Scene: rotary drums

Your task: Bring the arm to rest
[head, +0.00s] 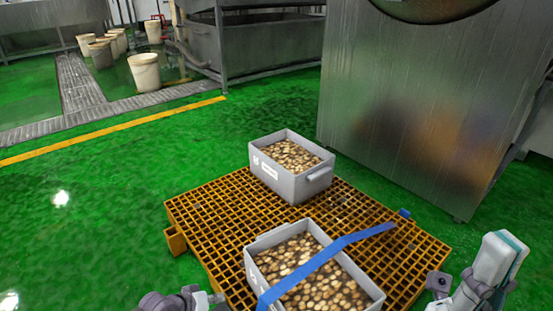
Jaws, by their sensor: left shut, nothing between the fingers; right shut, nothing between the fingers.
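My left gripper (208,298) shows at the bottom edge, left of the near grey crate (262,242). It is shut and empty, and most of its arm is below the picture. My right gripper (439,284) is low at the right, beside the right edge of the orange pallet (200,214). It is shut and empty, with my pale arm link next to it. Both grippers are apart from the crates.
Another grey crate (287,184) of brown pieces sits farther back on the pallet. A blue strap (340,245) crosses the near crate. A large steel machine (410,110) stands behind at right. Green floor (110,220) is open at left; several buckets (145,72) stand far back.

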